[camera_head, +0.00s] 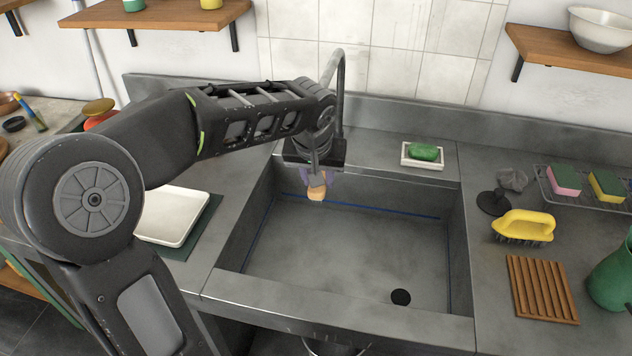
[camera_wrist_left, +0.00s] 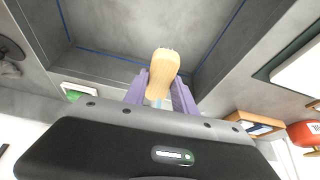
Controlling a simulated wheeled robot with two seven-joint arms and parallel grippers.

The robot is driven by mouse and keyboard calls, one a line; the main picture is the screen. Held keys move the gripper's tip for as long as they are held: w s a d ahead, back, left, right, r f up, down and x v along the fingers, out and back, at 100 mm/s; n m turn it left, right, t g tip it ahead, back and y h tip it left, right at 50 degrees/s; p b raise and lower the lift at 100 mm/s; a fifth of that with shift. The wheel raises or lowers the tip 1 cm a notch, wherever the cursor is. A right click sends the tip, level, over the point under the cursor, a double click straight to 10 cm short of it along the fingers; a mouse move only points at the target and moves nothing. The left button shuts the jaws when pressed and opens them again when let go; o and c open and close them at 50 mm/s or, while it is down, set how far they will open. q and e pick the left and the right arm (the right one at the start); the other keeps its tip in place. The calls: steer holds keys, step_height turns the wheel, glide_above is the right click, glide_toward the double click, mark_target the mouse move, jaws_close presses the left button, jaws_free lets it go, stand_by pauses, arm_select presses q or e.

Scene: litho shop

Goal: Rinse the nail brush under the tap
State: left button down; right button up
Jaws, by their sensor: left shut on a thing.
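The nail brush (camera_head: 316,191), a small pale wooden piece, is held over the back left of the sink (camera_head: 340,250). My left gripper (camera_head: 317,178) is shut on it with purple fingers, pointing down. In the left wrist view the wooden nail brush (camera_wrist_left: 163,70) sticks out from between the purple fingers (camera_wrist_left: 160,95); its bristles are not clear. The tap (camera_head: 338,75) arches up behind my left wrist, which hides its lower part. I cannot make out running water. My right gripper is in neither view.
A green soap on a white dish (camera_head: 408,161) sits on the sink's back ledge. Right of the sink are a yellow-handled brush (camera_head: 524,224), a wooden slatted rack (camera_head: 513,262), sponges and a green jug (camera_head: 607,285). A white tray (camera_head: 152,224) lies left.

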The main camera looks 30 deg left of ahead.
arm_select(q)
steer(key=shift+d, duration=0.15)
steer(key=shift+s, duration=0.2)
stand_by(0.3)
steer(key=shift+s+a+b, duration=0.2)
steer(key=shift+s+b, duration=0.05)
steer(key=shift+s, duration=0.4)
steer(key=shift+s+a+b, duration=0.15)
steer(key=shift+s+b, duration=0.1)
steer(key=shift+s, duration=0.4)
steer(key=s, duration=0.2)
steer(key=s+a+b, duration=0.1)
steer(key=s, duration=0.2)
steer(key=shift+a, duration=0.1)
steer(key=shift+r, duration=0.1)
stand_by(0.6)
steer(key=s+a+r+p, duration=0.1)
steer(key=s+r+p, duration=0.1)
steer(key=s+r, duration=0.1)
steer(key=shift+s+r, duration=0.4)
steer(key=shift+s, duration=0.5)
